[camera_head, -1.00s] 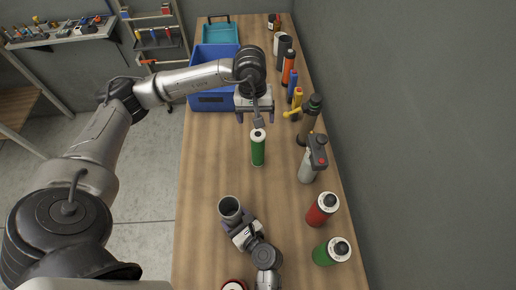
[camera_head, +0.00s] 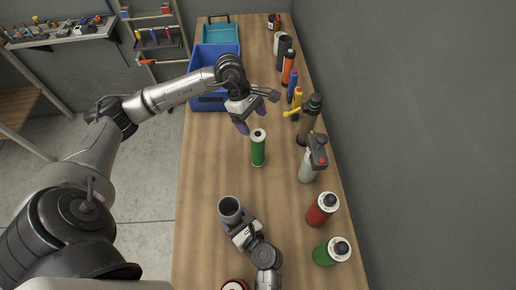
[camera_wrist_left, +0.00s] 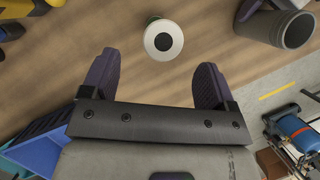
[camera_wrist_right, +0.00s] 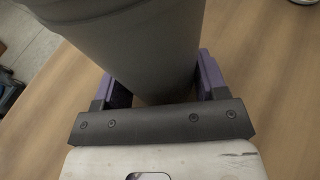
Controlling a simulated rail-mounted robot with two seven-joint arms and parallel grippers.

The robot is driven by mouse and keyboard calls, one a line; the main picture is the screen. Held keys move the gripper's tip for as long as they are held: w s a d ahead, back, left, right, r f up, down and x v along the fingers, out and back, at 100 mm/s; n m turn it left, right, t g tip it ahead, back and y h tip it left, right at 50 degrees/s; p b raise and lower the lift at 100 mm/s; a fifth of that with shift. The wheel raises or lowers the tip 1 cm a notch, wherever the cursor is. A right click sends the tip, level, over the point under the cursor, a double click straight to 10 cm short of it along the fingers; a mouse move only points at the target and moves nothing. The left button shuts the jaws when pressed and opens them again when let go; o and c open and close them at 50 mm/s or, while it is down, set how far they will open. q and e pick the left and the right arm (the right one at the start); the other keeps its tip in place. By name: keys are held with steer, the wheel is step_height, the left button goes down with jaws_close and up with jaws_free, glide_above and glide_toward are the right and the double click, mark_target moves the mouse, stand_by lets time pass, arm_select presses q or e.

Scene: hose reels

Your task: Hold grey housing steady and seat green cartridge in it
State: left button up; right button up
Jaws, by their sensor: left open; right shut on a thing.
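The green cartridge (camera_head: 258,150) with a white top stands upright on the bench in the head view. In the left wrist view its white top with a dark centre (camera_wrist_left: 163,40) lies just beyond and between the fingertips. My left gripper (camera_head: 243,129) is open and empty, tilted, beside the cartridge at its upper left. The grey housing (camera_head: 230,209) is an upright open-topped cylinder nearer the front. My right gripper (camera_head: 236,227) is shut on it; the right wrist view shows the housing (camera_wrist_right: 135,45) between both fingers.
A blue crate (camera_head: 212,104) and a teal tray (camera_head: 220,34) stand at the far left of the bench. Along the wall stand several bottles and tools, including a red canister (camera_head: 322,209) and a green canister (camera_head: 331,251). Bench between cartridge and housing is clear.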

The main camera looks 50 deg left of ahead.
mark_target(257, 133)
arm_select(q)
steer(key=shift+s+x, duration=0.1)
steer(key=shift+x, duration=1.75)
steer(key=shift+s+x, duration=0.15)
steer(key=shift+x, duration=1.75)
steer(key=shift+a, duration=0.1)
steer(key=shift+c, duration=0.2)
steer(key=c, duration=1.4)
